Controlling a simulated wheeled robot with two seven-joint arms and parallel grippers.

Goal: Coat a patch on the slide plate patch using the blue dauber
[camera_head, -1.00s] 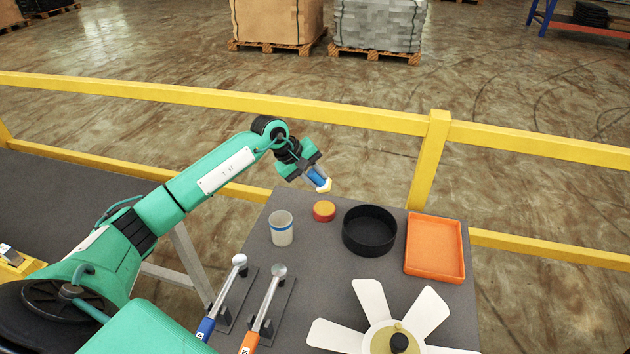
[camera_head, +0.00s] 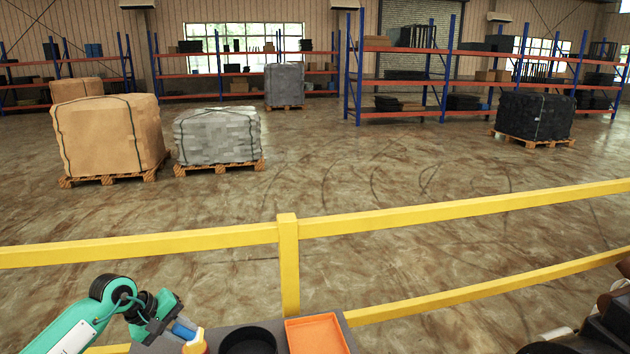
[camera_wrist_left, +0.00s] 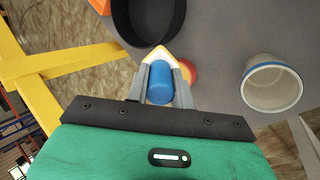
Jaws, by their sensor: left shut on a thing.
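My left gripper (camera_head: 180,331) is at the lower left of the head view, left of the black round dish. A slide plate patch cannot be made out in either view now. My right gripper is not in view.
The black dish (camera_head: 248,342) and an orange tray (camera_head: 317,335) stand on the grey table. The wrist view shows a pale cup (camera_wrist_left: 272,84) and a red-orange round piece (camera_wrist_left: 188,71) partly behind a finger. A yellow rail (camera_head: 400,214) runs beyond the table.

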